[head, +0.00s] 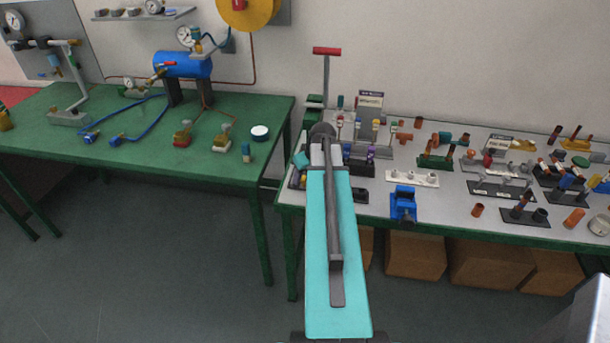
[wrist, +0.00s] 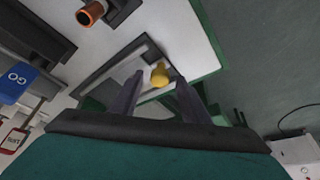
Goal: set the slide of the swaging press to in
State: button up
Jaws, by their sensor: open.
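In the wrist view my gripper (wrist: 158,79) is open, with a dark finger on each side of a small yellow knob (wrist: 159,73). The knob appears beyond or between the fingertips; I cannot tell if either touches it. A dark frame (wrist: 105,67) surrounds a pale area beside the knob. I cannot tell for certain whether the knob is the slide of the swaging press. In the head view my arm covers the gripper and knob. A tall grey post with a red crossbar (head: 327,51) stands behind my arm at the right table's left end; it may belong to the press.
The right table (head: 455,222) holds many small fittings and racks, with a blue vise-like block (head: 403,204) near its front edge. A blue block marked GO (wrist: 15,82) is at left in the wrist view. The green table (head: 60,150) stands left, across a narrow gap.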

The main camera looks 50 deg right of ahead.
jog(key=shift+c, duration=0.3)
grip_shut()
jog(key=shift+d, duration=0.1)
jog(key=shift+w+d+b, duration=0.35)
jog(key=shift+w+d, duration=0.45)
jog(key=shift+d, duration=0.45)
jog(key=shift+w+d+b, duration=0.35)
jog(key=shift+w+d, duration=0.5)
jog(key=shift+d, duration=0.45)
jog(key=shift+w+d+b, duration=0.35)
jog(key=shift+w+d, duration=0.45)
jog(key=shift+d, duration=0.45)
jog(key=shift+w+d, duration=0.3)
jog(key=shift+d, duration=0.15)
jog(key=shift+r, duration=0.1)
jog(key=shift+d, duration=0.1)
